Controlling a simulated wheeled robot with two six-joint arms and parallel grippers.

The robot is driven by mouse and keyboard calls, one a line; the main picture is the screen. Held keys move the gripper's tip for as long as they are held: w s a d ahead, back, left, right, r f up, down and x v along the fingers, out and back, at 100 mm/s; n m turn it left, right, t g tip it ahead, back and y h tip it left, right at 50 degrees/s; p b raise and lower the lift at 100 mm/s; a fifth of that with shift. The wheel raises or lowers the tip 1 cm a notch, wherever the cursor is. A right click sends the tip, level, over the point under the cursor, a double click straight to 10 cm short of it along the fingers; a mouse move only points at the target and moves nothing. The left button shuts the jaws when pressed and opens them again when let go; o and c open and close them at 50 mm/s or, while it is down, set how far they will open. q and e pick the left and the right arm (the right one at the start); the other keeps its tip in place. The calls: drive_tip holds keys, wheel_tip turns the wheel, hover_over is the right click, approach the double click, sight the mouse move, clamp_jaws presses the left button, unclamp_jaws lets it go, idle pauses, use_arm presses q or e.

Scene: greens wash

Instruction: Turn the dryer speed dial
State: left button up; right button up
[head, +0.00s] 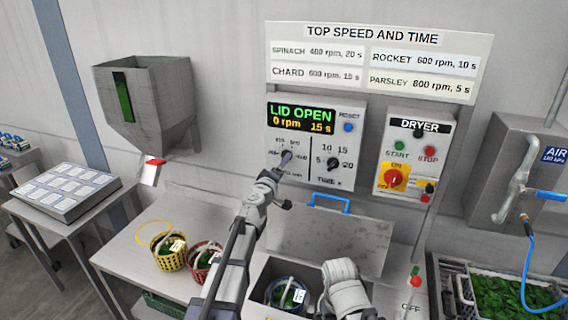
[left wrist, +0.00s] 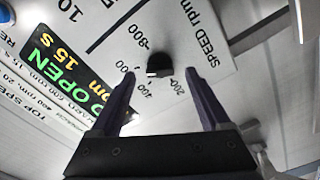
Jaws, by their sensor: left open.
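The speed dial (left wrist: 159,62) is a round black knob on the pale control panel (head: 265,150), with rpm marks around it in the left wrist view. My left gripper (left wrist: 160,74) is open, its two dark fingers pointing at the panel on either side of the knob. In the head view the left gripper (head: 285,161) is at the panel and partly covers the dial. The dial's exact setting is not clear. The display (head: 302,118) reads LID OPEN, 0 rpm, 15 s. My right arm shows low in the head view, without its gripper.
The time dial (head: 334,164) is right of the speed dial, with a blue reset button (head: 348,127) above. The dryer switch box (head: 412,155) stands further right. Below are the raised lid (head: 330,240), a yellow basket (head: 170,258) and a red basket (head: 203,262).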

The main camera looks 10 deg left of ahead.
use_arm(q)
drive_tip(key=s, duration=0.4)
drive_tip(key=shift+s+a, duration=0.2)
drive_tip(key=shift+a, duration=0.15)
